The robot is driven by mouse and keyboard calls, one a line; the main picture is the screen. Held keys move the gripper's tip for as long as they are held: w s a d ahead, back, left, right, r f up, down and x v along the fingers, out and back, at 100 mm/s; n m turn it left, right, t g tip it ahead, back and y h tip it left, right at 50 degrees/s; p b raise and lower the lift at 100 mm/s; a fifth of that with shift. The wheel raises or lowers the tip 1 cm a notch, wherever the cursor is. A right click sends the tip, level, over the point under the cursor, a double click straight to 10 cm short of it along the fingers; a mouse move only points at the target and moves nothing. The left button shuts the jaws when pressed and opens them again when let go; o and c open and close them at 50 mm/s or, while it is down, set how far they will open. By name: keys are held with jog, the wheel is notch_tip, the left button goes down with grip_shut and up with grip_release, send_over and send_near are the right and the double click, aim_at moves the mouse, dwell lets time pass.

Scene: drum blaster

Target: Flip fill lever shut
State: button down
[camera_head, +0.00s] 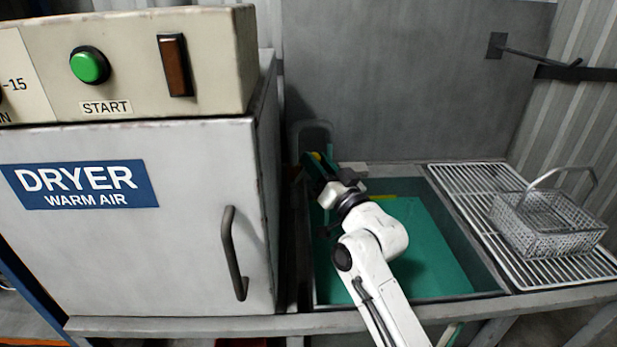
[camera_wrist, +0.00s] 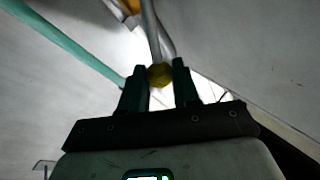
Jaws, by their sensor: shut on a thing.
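My gripper (camera_wrist: 160,82) is shut on a round yellow knob (camera_wrist: 160,74), which sits between its two dark fingertips. A grey rod (camera_wrist: 152,30) runs up from the knob in the wrist view; knob and rod look like the fill lever. In the head view my gripper (camera_head: 309,162) reaches to the back left corner of the sink, and a little yellow (camera_head: 316,156) shows at its tip. The rest of the lever is hidden there behind my gripper, so its angle is unclear.
The sink (camera_head: 470,240) holds green liquid (camera_head: 425,245). A dryer (camera_head: 130,240) with a door handle (camera_head: 233,255) stands close on the left. A wire basket (camera_head: 548,225) rests on the rack (camera_head: 480,180) at the right.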

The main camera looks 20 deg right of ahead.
jog(key=d+f+m+t+h+b, duration=0.1)
jog(key=f+m+h, duration=0.2)
jog(key=m, duration=0.3)
jog(key=s+d+f+m+t+h+b, duration=0.1)
jog(key=d+f+m+t+h+b, duration=0.1)
jog(key=m+h, duration=0.2)
jog(key=shift+f+m+h, duration=0.4)
jog(key=shift+m, duration=1.2)
jog(key=shift+d, duration=0.1)
jog(key=c, duration=1.1)
grip_release()
jog(key=s+a+r+p, duration=0.1)
jog(key=s+r+p, duration=1.2)
jog(key=s+p, duration=0.1)
jog(key=shift+p, duration=0.4)
